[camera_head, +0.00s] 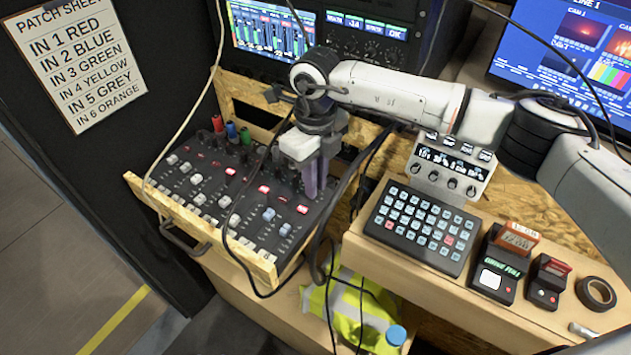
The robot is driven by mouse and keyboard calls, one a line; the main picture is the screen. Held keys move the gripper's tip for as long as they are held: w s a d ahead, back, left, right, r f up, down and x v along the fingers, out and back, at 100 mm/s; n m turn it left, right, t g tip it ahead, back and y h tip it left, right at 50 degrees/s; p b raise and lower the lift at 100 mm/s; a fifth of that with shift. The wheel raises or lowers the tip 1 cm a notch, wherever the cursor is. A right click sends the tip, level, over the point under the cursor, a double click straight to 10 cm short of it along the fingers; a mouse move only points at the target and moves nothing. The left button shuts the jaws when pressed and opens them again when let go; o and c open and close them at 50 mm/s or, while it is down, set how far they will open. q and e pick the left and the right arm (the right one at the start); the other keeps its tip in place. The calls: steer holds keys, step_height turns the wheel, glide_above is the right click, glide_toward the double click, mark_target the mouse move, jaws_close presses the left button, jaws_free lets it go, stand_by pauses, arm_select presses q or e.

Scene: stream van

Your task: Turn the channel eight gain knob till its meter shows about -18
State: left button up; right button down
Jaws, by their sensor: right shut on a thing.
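The audio mixer (222,197) lies in a wooden drawer at the left centre, with rows of knobs, lit red buttons and faders. My right gripper (313,186) points down at the mixer's far right end, where the last channel's knobs sit. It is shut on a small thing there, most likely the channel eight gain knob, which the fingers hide. A meter screen (268,28) with blue and green bars is at the top; its numbers are too small to read. My left gripper is out of view.
Black and white cables hang across the mixer. To the right are a button panel (420,228), a small knob unit (448,168), card readers (500,265) and a tape roll (596,293). A yellow vest (350,310) lies below. Floor at the left is clear.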

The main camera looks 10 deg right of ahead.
steer(key=shift+m, duration=1.1)
steer(key=shift+r, duration=0.1)
steer(key=c, duration=1.7)
jaws_free()
steer(key=shift+c, duration=0.2)
step_height(320, 180, up, 10)
steer(key=b, duration=0.1)
steer(key=shift+r, duration=0.15)
